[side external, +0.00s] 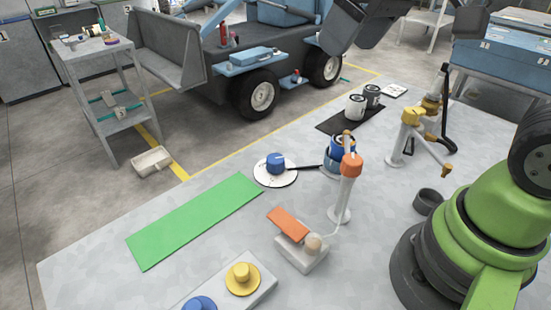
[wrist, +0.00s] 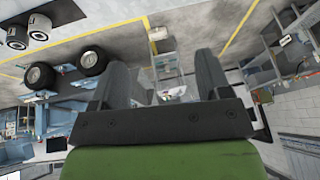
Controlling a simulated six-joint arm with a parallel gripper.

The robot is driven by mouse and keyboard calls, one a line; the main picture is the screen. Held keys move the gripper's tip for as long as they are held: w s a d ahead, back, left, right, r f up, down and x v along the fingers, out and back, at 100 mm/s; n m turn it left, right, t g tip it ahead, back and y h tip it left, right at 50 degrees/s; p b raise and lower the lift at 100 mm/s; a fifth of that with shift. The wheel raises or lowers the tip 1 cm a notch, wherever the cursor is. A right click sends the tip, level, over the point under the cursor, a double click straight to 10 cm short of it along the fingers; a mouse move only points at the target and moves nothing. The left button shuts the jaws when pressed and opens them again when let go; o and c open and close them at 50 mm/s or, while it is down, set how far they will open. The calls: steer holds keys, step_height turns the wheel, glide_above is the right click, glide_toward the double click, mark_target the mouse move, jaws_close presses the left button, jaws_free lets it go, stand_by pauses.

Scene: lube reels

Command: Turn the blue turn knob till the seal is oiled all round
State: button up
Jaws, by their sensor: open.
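A blue knob (side external: 200,303) shows at the bottom edge of the side view, partly cut off, on a pale plate (side external: 262,296) beside a yellow knob (side external: 243,275). A white disc (side external: 262,178) with dark marks lies farther back, with a blue round piece (side external: 275,163) at its middle. A thin dark rod (side external: 306,167) reaches from the disc toward an orange-topped post (side external: 348,185). I cannot make out the seal or any oil on it. My gripper (wrist: 155,68) shows in the wrist view, fingers apart and empty, away from the knobs.
A green mat (side external: 195,220) lies at the left of the worktop. An orange pedal (side external: 289,223) stands in front of the post. A yellow-topped post (side external: 408,135), a dark ring (side external: 428,201) and two cans (side external: 356,107) on a black mat stand farther right and back.

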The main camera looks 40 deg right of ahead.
steer(key=w+f+n+g, duration=0.3)
steer(key=w+f+n, duration=0.2)
steer(key=w+f, duration=0.45)
steer(key=n+g+h, duration=0.1)
steer(key=n+g, duration=0.1)
steer(key=n, duration=0.2)
glide_above(276, 158)
step_height(276, 158, down, 10)
steer(key=shift+r, duration=0.1)
step_height(276, 158, down, 10)
steer(key=shift+f, duration=0.1)
steer(key=c, duration=0.9)
